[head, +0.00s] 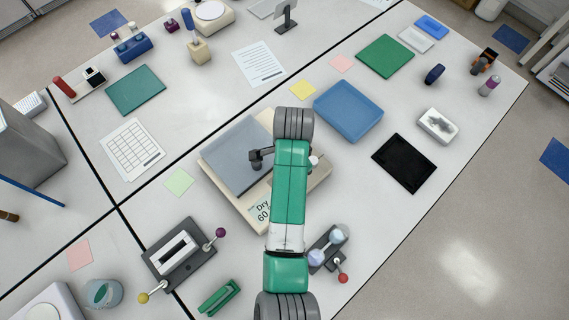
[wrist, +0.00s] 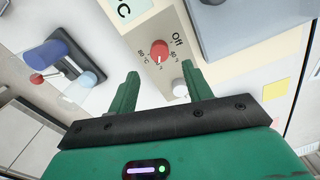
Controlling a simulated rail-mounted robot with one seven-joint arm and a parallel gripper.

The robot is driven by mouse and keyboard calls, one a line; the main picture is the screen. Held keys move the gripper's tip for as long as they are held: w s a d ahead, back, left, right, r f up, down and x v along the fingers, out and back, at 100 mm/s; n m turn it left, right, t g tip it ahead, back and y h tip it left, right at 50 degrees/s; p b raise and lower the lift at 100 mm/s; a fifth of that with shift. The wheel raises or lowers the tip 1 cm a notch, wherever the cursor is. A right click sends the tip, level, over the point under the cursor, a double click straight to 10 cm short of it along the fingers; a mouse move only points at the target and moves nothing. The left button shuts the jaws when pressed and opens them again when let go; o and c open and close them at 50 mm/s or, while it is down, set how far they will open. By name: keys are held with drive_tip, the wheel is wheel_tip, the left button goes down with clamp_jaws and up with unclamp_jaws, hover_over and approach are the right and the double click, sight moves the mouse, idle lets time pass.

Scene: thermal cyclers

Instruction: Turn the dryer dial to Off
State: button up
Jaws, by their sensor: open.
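The dryer (head: 325,172) is a cream box with a grey lid (head: 235,150) and a "Dry 60" label, under my green arm in the head view. Its red dial (wrist: 160,49) shows in the wrist view, with "Off", "40 °C" and "80 °C" printed around it. A small pale mark is on the dial, but I cannot tell surely which label it points to. A white knob (wrist: 180,88) sits near the dial. My gripper (wrist: 160,76) is open and empty, its two green fingers just short of the dial and to either side. In the head view my arm hides the dial.
A blue tray (head: 348,110) lies behind the dryer to the right, and a black pad (head: 404,162) lies right. A dark stand with a red-tipped lever (head: 342,278) is close to the dryer's front. A grey device with knobbed levers (head: 178,254) stands front left.

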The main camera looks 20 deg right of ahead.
wheel_tip(320, 180, down, 8)
drive_tip(key=shift+s+r, duration=0.15)
drive_tip(key=shift+r, duration=0.1)
drive_tip(key=c, duration=1)
